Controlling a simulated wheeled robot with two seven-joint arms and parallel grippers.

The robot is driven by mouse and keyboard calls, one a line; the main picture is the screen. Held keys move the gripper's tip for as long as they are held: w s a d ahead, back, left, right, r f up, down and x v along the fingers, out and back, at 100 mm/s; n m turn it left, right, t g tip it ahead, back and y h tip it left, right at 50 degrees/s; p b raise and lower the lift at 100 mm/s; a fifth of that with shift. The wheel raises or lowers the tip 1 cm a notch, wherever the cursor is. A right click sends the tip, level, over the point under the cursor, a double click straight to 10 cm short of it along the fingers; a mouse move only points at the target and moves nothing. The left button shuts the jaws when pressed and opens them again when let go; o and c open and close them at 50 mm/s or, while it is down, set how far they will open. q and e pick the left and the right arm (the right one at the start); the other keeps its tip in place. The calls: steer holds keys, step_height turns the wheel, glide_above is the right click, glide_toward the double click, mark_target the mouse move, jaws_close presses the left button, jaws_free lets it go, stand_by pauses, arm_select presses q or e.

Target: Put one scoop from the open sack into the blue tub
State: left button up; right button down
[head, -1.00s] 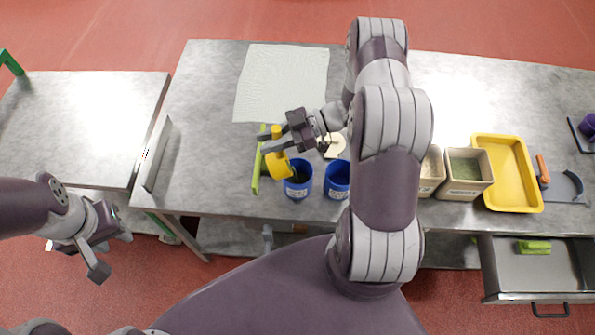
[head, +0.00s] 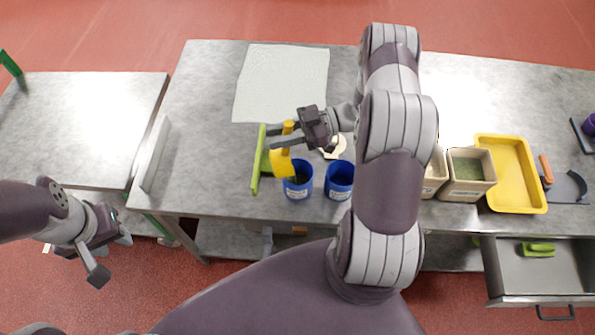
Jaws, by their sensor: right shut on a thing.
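My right gripper (head: 286,136) is shut on the handle of a yellow scoop (head: 281,162). The scoop is tipped, its bowl just above the left rim of a blue tub (head: 298,190); dark contents show inside this tub. A second blue tub (head: 339,184) stands just to its right. Two open sacks stand further right: one with green contents (head: 467,188), and a pale one (head: 435,178) partly hidden by my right arm. I cannot see inside the scoop bowl. My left gripper (head: 112,258) is empty and open, off the front of the tables at left.
A green-handled tool (head: 258,165) lies left of the tubs. A white mat (head: 282,84) lies behind. A yellow tray (head: 515,175) and a grey scoop with an orange handle (head: 568,186) lie at right. An open drawer (head: 540,270) juts out at front right. The left table (head: 90,120) is bare.

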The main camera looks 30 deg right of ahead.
steer(key=shift+d+f, duration=0.2)
steer(key=shift+d, duration=0.15)
steer(key=shift+s+d+r+y, duration=0.1)
steer(key=shift+d+r+y, duration=0.1)
steer(key=shift+d+y, duration=0.1)
steer(key=shift+s+d+f+b, duration=0.1)
steer(key=shift+d+f+b, duration=0.15)
steer(key=shift+b, duration=0.5)
steer(key=shift+d+r+y, duration=0.1)
steer(key=shift+d+y, duration=0.2)
steer(key=shift+s+d+r, duration=0.1)
steer(key=shift+d+r, duration=0.1)
steer(key=shift+d, duration=0.15)
steer(key=shift+s+d+t+y+b, duration=0.25)
steer(key=shift+d+y+b, duration=0.55)
steer(key=shift+b, duration=0.4)
